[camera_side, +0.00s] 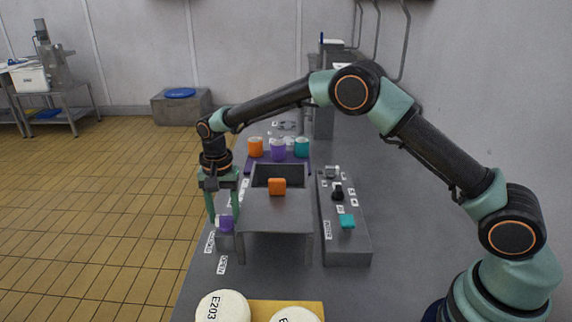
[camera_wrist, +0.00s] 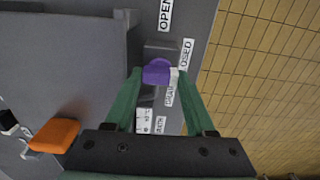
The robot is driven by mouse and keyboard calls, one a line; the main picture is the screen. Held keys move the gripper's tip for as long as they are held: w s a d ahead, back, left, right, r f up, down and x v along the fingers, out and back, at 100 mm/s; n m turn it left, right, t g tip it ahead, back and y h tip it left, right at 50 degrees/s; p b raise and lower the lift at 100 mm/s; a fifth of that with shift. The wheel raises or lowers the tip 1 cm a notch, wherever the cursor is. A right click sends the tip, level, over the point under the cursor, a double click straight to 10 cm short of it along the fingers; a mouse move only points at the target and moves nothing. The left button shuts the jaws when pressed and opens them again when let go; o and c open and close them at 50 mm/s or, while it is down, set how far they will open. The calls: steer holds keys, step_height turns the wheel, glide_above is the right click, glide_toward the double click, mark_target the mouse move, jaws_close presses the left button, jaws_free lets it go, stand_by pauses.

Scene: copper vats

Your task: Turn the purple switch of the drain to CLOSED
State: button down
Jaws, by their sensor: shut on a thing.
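The purple switch (camera_side: 226,223) sits on a small grey block at the left side of the grey box in the side view. In the wrist view the purple switch (camera_wrist: 156,72) is between the two green fingertips. My gripper (camera_side: 224,216) points down over it and is shut on it; my gripper (camera_wrist: 158,74) hides some of its sides. An OPEN label (camera_wrist: 165,14) lies beyond the switch, and a CLOSED label (camera_wrist: 186,54) is to its right, near the right finger. I cannot tell which label the switch points to.
An orange switch (camera_side: 277,187) is on the grey box (camera_side: 275,220). A teal switch (camera_side: 347,221) and a black knob (camera_side: 337,192) are on the panel to the right. Orange, purple and teal containers (camera_side: 278,150) stand behind. Round white lids (camera_side: 222,307) are in front.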

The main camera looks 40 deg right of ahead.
steer(key=shift+r, duration=0.1)
stand_by(0.5)
steer(key=shift+c, duration=1.2)
jaws_free()
steer(key=shift+d, duration=0.1)
steer(key=shift+r, duration=4)
steer(key=shift+r, duration=0.1)
step_height(320, 180, up, 6)
steer(key=n+t, duration=0.1)
glide_above(224, 217)
steer(key=s+d, duration=0.3)
steer(key=d, duration=0.1)
steer(key=s+d+r+n+t, duration=0.2)
steer(key=s+d+r+n, duration=0.15)
steer(key=s+r, duration=0.3)
steer(key=s+d+f+n+t, duration=0.1)
steer(key=s+d+n, duration=0.1)
steer(key=s, duration=0.5)
steer(key=s+d+f+n+t, duration=0.1)
steer(key=s+d+n, duration=0.1)
steer(key=s+d, duration=0.2)
steer(key=s, duration=0.3)
steer(key=shift+s+d+f+t, duration=0.2)
steer(key=shift+d+f+t, duration=0.1)
steer(key=shift+d, duration=0.05)
